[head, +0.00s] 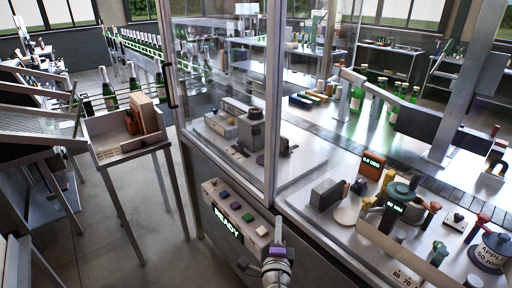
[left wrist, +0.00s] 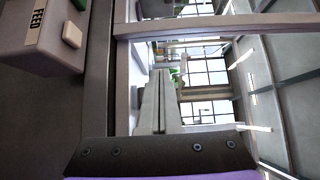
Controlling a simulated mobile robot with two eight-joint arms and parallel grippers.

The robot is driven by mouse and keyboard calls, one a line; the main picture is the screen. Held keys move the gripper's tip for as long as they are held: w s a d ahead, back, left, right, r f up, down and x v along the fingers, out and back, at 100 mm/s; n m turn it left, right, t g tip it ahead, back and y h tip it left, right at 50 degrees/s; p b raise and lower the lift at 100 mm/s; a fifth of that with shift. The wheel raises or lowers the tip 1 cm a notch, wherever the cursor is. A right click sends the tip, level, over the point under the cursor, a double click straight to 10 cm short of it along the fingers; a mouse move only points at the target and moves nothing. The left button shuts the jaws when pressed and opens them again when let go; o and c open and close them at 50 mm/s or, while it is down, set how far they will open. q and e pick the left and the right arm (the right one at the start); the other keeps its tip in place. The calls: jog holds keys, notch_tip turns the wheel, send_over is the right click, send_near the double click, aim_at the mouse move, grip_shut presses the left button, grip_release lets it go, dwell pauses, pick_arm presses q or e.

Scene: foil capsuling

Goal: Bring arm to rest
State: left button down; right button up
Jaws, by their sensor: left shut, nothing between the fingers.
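My left gripper (head: 277,247) shows at the bottom middle of the head view, beside the right end of the control panel (head: 211,195). Its fingers are shut with nothing between them. In the left wrist view the closed gripper (left wrist: 156,100) points away from the camera, above a dark plate with screws. The panel has several coloured buttons and a lit READY display (head: 227,224). A grey box marked FEED (left wrist: 45,42) with a pale button fills the upper left of the left wrist view. My right gripper is not in view.
A glass-walled enclosure (head: 226,90) stands behind the panel. A worktop (head: 318,228) with small devices, knobs and a label spool (head: 492,252) lies to the right. A stand with a wooden box (head: 146,114) and a bottle conveyor are at the left. The grey floor (head: 130,225) is open at lower left.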

pick_arm(q)
jog(key=s+a+f+n+g+y, duration=0.15)
jog(key=a+n, duration=0.25)
jog(key=a, duration=0.4)
jog(key=s+a+n+g+y, duration=0.2)
jog(key=a+n+y, duration=0.1)
jog(key=a, duration=0.4)
jog(key=s+a+n+g+y, duration=0.2)
jog(key=a+n, duration=0.2)
jog(key=a, duration=0.4)
jog(key=s+a+f+n+g+h, duration=0.1)
jog(key=s+a+f+n+g, duration=0.1)
jog(key=s, duration=0.8)
jog(key=s+a+f+n+g+h, duration=0.2)
jog(key=s+f+n, duration=0.4)
jog(key=s, duration=0.4)
jog(key=a+n+g, duration=0.1)
jog(key=g, duration=0.1)
jog(key=shift+f+g, duration=0.2)
jog(key=shift+g, duration=0.15)
